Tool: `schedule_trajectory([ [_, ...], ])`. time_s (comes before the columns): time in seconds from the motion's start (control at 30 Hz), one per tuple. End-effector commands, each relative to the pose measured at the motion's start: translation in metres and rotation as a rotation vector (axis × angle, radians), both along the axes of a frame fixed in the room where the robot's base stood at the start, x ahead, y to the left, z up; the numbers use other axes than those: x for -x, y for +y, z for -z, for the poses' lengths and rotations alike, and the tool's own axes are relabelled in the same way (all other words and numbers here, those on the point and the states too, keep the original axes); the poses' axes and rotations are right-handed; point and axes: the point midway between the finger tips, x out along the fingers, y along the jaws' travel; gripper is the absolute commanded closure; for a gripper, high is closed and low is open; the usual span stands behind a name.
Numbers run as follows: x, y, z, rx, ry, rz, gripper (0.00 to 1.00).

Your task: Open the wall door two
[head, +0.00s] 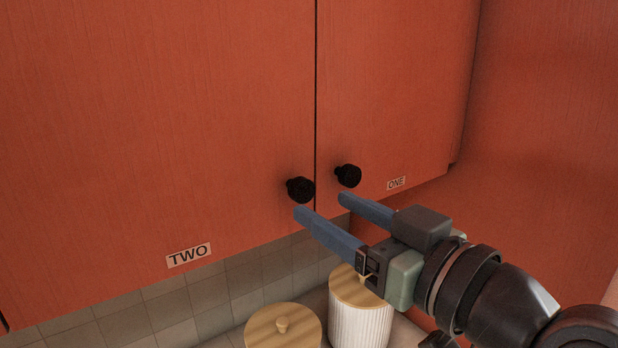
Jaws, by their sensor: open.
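The wall door two (150,120) is the large red-orange cabinet door on the left, with a white label reading TWO (188,255) near its lower edge. It looks closed. Its round black knob (300,189) is at its lower right corner. My gripper (320,205) reaches up from the lower right with its two blue fingers spread apart and empty. The left fingertip shows just below the knob of door two. The right fingertip shows just below the other door's knob. I cannot tell how far the fingertips are from the doors.
Door one (395,90), with its own black knob (348,175) and ONE label (396,183), adjoins on the right and looks closed. Below stand a white ribbed canister (358,325) and another wooden lid (283,330). A red side panel (550,130) is at right.

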Motion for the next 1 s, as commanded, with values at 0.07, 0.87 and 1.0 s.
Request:
schedule_trajectory([
  [0.07, -0.013, 0.01, -0.004, -0.003, 0.003, -0.003, 0.37],
  [0.87, -0.042, 0.03, 0.0, -0.001, -0.001, 0.002, 0.69],
  [1.0, -0.042, 0.03, 0.0, -0.001, -0.001, 0.001, 0.94],
])
